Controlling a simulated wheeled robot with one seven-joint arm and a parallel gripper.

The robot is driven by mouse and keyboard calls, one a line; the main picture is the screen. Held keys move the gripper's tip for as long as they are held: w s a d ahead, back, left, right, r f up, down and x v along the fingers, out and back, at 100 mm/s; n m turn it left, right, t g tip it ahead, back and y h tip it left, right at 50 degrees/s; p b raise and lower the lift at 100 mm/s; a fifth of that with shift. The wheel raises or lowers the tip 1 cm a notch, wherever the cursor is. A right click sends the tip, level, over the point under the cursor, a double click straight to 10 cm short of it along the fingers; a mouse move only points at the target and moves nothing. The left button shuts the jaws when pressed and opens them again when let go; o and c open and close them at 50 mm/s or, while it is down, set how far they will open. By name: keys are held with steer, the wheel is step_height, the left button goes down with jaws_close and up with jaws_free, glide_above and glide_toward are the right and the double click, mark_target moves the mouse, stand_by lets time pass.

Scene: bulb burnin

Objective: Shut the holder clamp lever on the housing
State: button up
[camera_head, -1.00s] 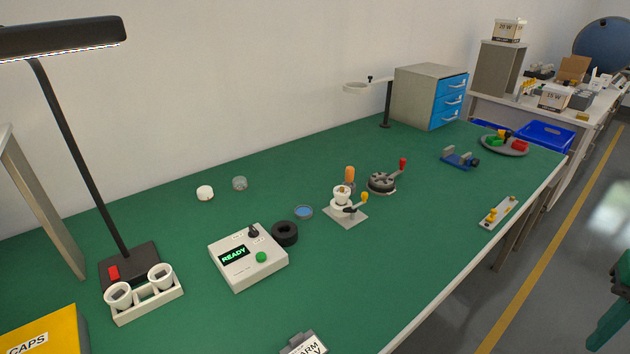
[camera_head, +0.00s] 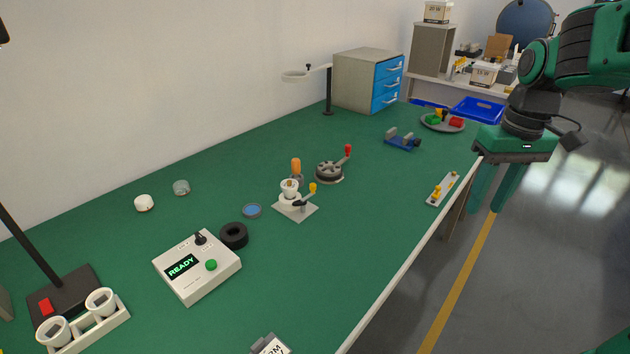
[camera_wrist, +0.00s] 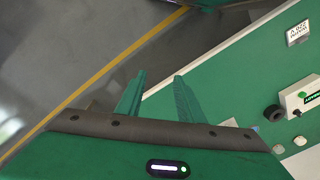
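A small white housing (camera_head: 289,186) stands upright on a light grey base plate (camera_head: 297,210) in the middle of the green bench in the head view. A clamp lever with a yellow knob (camera_head: 312,188) sticks up on its right side; I cannot tell how far it is from shut. My gripper (camera_head: 484,211) hangs off the bench's front edge at the right, fingers down, well away from the housing. In the wrist view my gripper (camera_wrist: 160,75) is open, with nothing between its fingers.
Behind the housing are an orange-topped part (camera_head: 296,166) and a dark round fixture (camera_head: 329,171) with a red-knobbed lever. To its left are a blue disc (camera_head: 252,211), a black ring (camera_head: 233,235) and a READY box (camera_head: 196,267).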

steer(key=w+a+r+n, duration=0.1)
steer(key=w+a+n, duration=0.35)
steer(key=w, duration=0.55)
steer(key=n, duration=1.3)
glide_toward(313, 184)
steer(key=shift+h, duration=0.3)
steer(key=f, duration=0.8)
steer(key=shift+w+a+f, duration=0.1)
steer(key=shift+a+f, duration=0.1)
steer(key=shift+a, duration=0.05)
jaws_close()
steer(key=shift+d, duration=0.1)
